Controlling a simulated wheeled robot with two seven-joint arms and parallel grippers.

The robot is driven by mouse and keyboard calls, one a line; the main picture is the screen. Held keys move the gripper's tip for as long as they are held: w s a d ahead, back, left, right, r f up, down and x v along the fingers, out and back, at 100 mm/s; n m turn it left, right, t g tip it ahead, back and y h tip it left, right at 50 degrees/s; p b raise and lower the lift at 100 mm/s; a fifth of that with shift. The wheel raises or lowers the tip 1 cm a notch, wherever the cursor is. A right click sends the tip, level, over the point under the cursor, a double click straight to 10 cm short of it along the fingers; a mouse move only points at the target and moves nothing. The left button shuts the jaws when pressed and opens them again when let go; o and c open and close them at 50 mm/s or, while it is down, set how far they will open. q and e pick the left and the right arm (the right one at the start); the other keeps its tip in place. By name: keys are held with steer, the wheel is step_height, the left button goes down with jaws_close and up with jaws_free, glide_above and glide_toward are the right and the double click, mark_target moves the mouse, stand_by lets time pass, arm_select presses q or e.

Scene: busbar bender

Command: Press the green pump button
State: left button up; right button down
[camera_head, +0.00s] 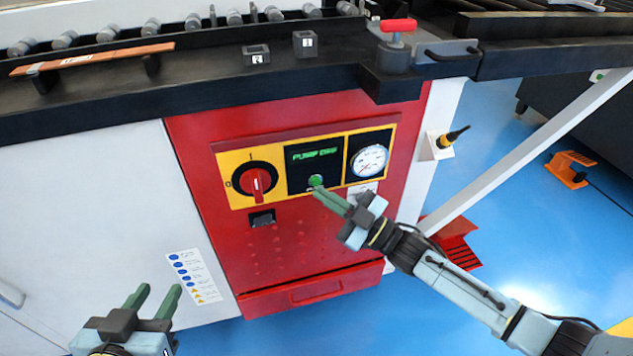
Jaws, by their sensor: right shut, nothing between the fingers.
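The green pump button (316,181) sits on the black display panel (300,172) of the red cabinet, below a green lit display (314,154) whose text seems to begin with "PUMP". My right gripper (318,192) is shut and empty, its green fingertips at the lower edge of the button. I cannot tell whether they touch it or stop just short. My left gripper (158,294) is open and empty at the lower left, in front of the white cabinet door and well away from the panel.
A red rotary switch (258,182) is left of the display, and a round gauge (369,161) is to its right. Above, the black bench edge (200,90) juts out, with a red-handled clamp (397,40). A white diagonal strut (540,145) stands at right.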

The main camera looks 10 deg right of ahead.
steer(key=shift+w, duration=0.15)
steer(key=shift+w, duration=0.25)
steer(key=shift+w+b, duration=0.3)
steer(key=shift+w, duration=0.15)
stand_by(0.6)
steer(key=shift+s, duration=0.1)
steer(key=shift+s+p, duration=0.6)
steer(key=shift+s, duration=0.15)
steer(key=shift+s, duration=0.1)
steer(key=shift+s+p, duration=1.5)
steer(key=shift+s, duration=0.95)
